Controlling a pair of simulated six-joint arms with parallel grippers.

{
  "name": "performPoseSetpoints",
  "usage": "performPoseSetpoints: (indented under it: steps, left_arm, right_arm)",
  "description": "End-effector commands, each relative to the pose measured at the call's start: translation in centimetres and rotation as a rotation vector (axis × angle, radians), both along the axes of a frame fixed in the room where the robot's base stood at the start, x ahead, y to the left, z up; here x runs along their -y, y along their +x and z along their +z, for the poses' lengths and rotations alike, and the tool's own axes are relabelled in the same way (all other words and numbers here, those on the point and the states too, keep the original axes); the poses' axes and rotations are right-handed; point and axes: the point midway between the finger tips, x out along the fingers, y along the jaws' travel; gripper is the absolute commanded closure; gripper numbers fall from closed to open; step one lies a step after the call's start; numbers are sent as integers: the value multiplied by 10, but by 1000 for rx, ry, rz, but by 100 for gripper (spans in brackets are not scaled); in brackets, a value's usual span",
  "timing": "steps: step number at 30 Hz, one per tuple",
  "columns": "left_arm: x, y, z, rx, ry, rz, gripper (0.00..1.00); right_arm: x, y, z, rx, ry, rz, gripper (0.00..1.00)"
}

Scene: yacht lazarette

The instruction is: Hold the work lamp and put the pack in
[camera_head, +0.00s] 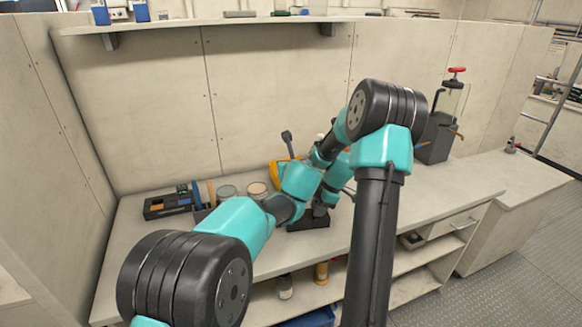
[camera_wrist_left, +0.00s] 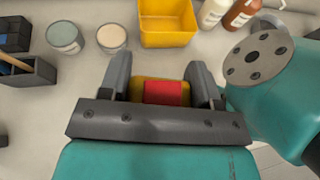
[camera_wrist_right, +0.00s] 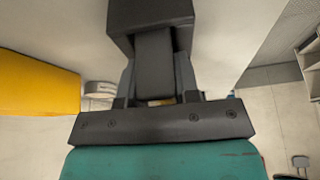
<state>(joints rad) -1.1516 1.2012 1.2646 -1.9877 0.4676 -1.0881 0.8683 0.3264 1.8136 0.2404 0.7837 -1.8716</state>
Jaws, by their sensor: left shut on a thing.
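The work lamp, which looks to be the yellow piece with a red patch (camera_wrist_left: 166,93), is between the fingers of my left gripper (camera_wrist_left: 158,68) in the left wrist view. That gripper is shut on it, and only part of the lamp shows. In the right wrist view a dark block with a narrower part, which looks like the pack (camera_wrist_right: 152,42), reaches between the fingers of my right gripper (camera_wrist_right: 155,66). In the head view my arms cover most of both held things.
A yellow bin (camera_wrist_left: 167,28) stands behind my left gripper, with two round tins (camera_wrist_left: 64,36) (camera_wrist_left: 111,37) to its left and bottles (camera_wrist_left: 214,12) to its right. A dark organiser (camera_head: 168,204) is at the bench's left. The bench's right part (camera_head: 430,190) is mostly clear.

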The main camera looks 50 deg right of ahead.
Motion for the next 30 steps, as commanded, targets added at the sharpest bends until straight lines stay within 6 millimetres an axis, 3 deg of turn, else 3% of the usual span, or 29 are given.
performPoseSetpoints:
  steps: [1, 3, 11, 12, 13, 24, 30]
  left_arm:
    - [-1, 1, 3, 2, -4, 2, 81]
    - [-1, 1, 4, 2, -4, 3, 81]
    - [-1, 2, 4, 2, -5, 4, 81]
    - [-2, 2, 4, 3, -4, 5, 81]
    - [-2, 3, 4, 3, -4, 5, 82]
    - [-1, 1, 3, 2, -4, 3, 81]
    - [-1, 1, 3, 2, -4, 2, 81]
  right_arm:
    - [-1, -3, -13, -15, 9, -1, 59]
    - [-1, -4, -13, -15, 9, 0, 52]
    - [3, -8, 1, -14, 7, 0, 51]
    - [4, -9, 6, -14, 5, -1, 51]
    - [6, -10, 10, -13, 4, -1, 41]
    - [22, -25, 78, -2, -2, -2, 41]
    - [29, -32, 104, 1, -3, -1, 41]
